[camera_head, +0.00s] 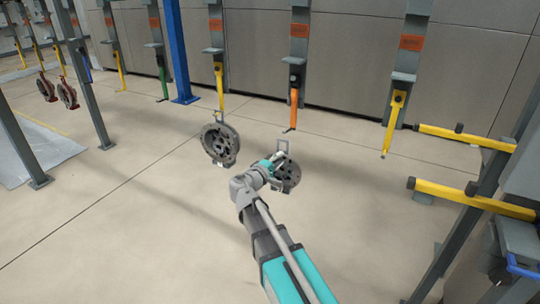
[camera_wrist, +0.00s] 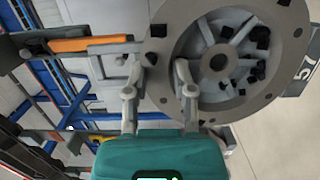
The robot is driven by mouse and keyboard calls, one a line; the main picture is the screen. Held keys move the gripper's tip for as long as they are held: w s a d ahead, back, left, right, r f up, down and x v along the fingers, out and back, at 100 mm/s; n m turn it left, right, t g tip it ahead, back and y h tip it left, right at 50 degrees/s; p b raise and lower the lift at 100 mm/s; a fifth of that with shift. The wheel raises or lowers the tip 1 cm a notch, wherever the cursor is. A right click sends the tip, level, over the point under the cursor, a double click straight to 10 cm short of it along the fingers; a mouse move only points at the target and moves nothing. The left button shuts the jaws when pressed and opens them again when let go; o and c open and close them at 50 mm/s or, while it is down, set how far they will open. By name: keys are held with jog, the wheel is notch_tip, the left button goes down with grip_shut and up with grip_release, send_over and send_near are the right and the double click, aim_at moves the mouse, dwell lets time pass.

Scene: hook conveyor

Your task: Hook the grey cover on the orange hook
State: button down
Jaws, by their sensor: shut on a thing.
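The grey cover (camera_head: 291,176) is a round, spoked disc with a rectangular loop on top, held in the air by my gripper (camera_head: 274,166). It fills the upper right of the wrist view (camera_wrist: 285,90), where the fingers of my gripper (camera_wrist: 166,68) close at its edge beside the loop. The orange hook (camera_head: 293,108) hangs behind and above the cover in the head view. The loop is below the hook's tip, and a gap shows between them. The orange hook also shows sideways at the upper left of the wrist view (camera_wrist: 88,43).
Another grey cover (camera_head: 213,150) hangs on a yellow hook (camera_head: 219,88) just left of mine. A further yellow hook (camera_head: 394,112) hangs empty at the right. A rack with yellow bars (camera_head: 470,197) stands at the right. The floor (camera_head: 130,225) at the left front is clear.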

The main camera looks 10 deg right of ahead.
jog(key=shift+r, duration=0.1)
jog(key=a+r+p, duration=0.1)
jog(key=s+a+r+g+p, duration=0.1)
jog(key=a, duration=0.1)
jog(key=shift+m+h, duration=0.3)
jog(key=shift+s+a+r+p, duration=0.15)
jog(key=shift+s+a+p, duration=0.15)
jog(key=shift+p, duration=0.1)
jog(key=shift+g, duration=0.3)
jog(key=shift+w+d, duration=0.2)
jog(key=shift+w, duration=0.1)
jog(key=shift+w+a+b+x, duration=0.1)
jog(key=shift+w+a+x, duration=0.05)
jog(key=shift+x, duration=0.7)
jog(key=shift+w+a+b+x, duration=0.1)
jog(key=shift+w+b+x, duration=0.05)
jog(key=shift+x, duration=0.75)
jog(key=shift+w+a+b+x, duration=0.1)
jog(key=shift+w+a+x, duration=0.05)
jog(key=shift+x, duration=0.7)
jog(key=w+d+f+b, duration=0.1)
jog(key=w+d, duration=0.2)
jog(key=w, duration=0.1)
jog(key=shift+w+d+f, duration=0.25)
jog(key=shift+w+f, duration=0.15)
